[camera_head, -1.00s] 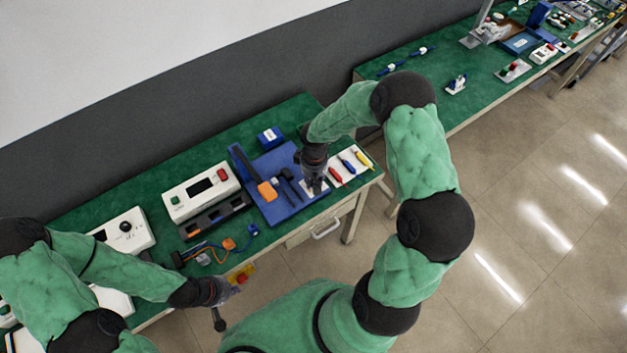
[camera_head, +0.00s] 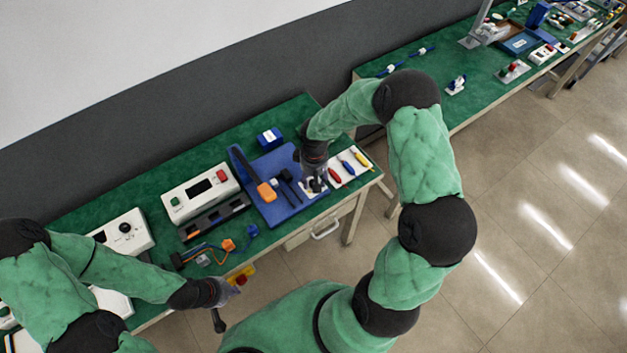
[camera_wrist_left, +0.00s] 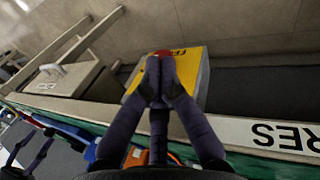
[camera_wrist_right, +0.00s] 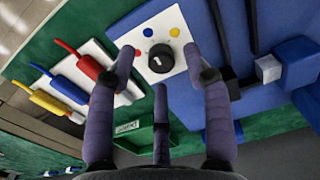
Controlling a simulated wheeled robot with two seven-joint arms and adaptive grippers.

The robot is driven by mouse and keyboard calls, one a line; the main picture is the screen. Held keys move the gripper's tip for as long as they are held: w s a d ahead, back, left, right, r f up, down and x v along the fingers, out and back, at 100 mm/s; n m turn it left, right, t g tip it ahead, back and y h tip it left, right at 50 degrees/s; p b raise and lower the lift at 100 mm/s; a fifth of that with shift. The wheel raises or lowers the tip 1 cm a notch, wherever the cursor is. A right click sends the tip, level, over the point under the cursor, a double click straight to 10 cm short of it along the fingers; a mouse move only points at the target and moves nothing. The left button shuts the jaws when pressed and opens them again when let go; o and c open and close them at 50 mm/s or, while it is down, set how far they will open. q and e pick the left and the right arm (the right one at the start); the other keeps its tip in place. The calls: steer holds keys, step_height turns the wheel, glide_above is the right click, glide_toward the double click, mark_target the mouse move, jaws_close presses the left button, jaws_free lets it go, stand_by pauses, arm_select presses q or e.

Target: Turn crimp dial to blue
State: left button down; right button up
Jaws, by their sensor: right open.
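The crimp dial (camera_wrist_right: 161,58) is a dark round knob with a white mark. It sits on a white plate (camera_wrist_right: 124,40) with blue (camera_wrist_right: 148,32), yellow (camera_wrist_right: 174,32) and red (camera_wrist_right: 137,52) dots. The mark's exact direction is hard to tell. My right gripper (camera_wrist_right: 160,62) is open above the plate, with fingers on either side of the dial and a gap to it. In the head view, my right gripper (camera_head: 314,176) partly covers the plate. My left gripper (camera_wrist_left: 158,72) is shut and empty, in front of a yellow box with a red button (camera_wrist_left: 163,53).
The plate lies on a blue tray (camera_head: 278,205). Red, blue and yellow-handled tools (camera_head: 351,160) lie on a white board to its right. A blue box (camera_head: 270,137), a white control box (camera_head: 200,193) and a cable harness (camera_head: 215,250) also occupy the green bench.

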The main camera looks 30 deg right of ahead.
step_height(320, 180, up, 10)
steer(key=shift+r, duration=0.2)
steer(key=shift+d+f, duration=0.1)
stand_by(0.6)
